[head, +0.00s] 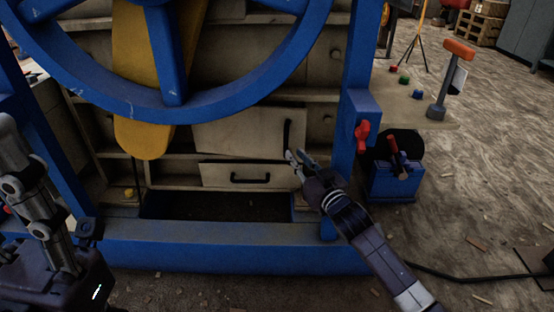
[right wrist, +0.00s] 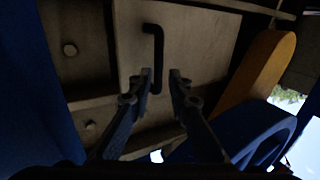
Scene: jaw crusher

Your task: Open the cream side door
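The cream side door (head: 235,133) is a flat panel low on the blue-framed machine, with a black upright handle (head: 288,135) near its right edge. It looks closed or nearly so. My right gripper (head: 296,158) is at the handle's lower end. In the right wrist view, its two fingers (right wrist: 162,76) are apart, and the lower part of the handle (right wrist: 155,55) shows between them, nearer the left finger. I cannot tell if they touch. Grey and black parts of my left arm show at the head view's left edge; its finger opening is unclear.
A cream drawer (head: 225,174) with a flat black handle (head: 250,179) is just below the door. The blue wheel (head: 170,85) and yellow arm (head: 143,135) stand in front, upper left. A blue post (head: 355,75) with a red knob (head: 362,135) stands to the right.

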